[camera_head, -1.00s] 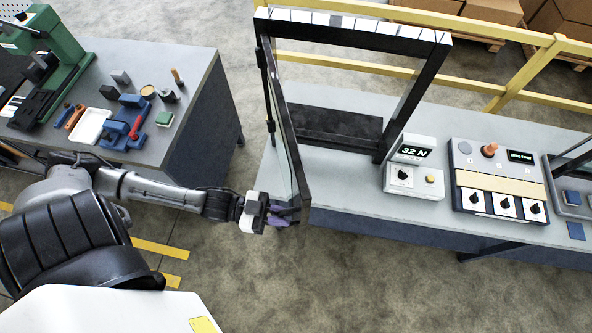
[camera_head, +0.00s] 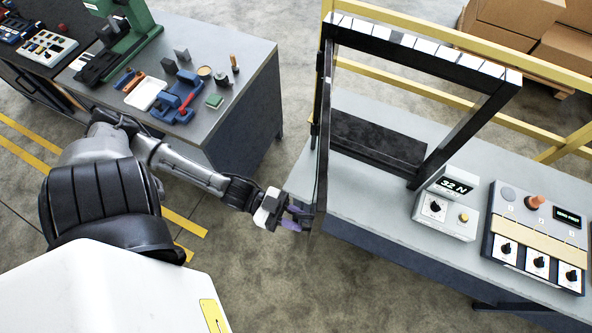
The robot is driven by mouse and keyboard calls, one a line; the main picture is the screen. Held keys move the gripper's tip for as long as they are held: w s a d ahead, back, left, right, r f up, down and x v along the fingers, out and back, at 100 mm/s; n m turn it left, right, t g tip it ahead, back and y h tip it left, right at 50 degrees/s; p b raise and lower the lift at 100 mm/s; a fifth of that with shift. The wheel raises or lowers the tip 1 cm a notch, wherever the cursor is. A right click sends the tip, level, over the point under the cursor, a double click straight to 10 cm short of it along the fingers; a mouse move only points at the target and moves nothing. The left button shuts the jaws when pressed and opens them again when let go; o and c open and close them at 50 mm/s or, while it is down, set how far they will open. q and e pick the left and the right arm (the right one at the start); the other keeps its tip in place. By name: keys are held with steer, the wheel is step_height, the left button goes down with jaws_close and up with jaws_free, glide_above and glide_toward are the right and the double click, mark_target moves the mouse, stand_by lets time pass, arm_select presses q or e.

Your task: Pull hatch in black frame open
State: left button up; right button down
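The black frame (camera_head: 465,130) stands upright on the grey bench. Its glass hatch (camera_head: 323,165) is hinged at the frame's left post and stands swung out from the opening, seen almost edge-on. My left gripper (camera_head: 299,217) is at the lower free end of the hatch, with its purple fingers against or right beside the edge. The fingers are small and partly hidden there, so whether they are closed on the hatch cannot be told. My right gripper is out of view.
A white box reading 32 N (camera_head: 446,213) and a control panel (camera_head: 538,237) stand on the bench right of the frame. Another workbench (camera_head: 245,85) with tools is at the upper left. A yellow rail (camera_head: 430,95) runs behind. Open floor lies between the benches.

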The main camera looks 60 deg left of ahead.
arm_select(q)
steer(key=v, duration=1.3)
steer(key=shift+s+a, duration=0.25)
steer(key=shift+a, duration=0.05)
stand_by(0.4)
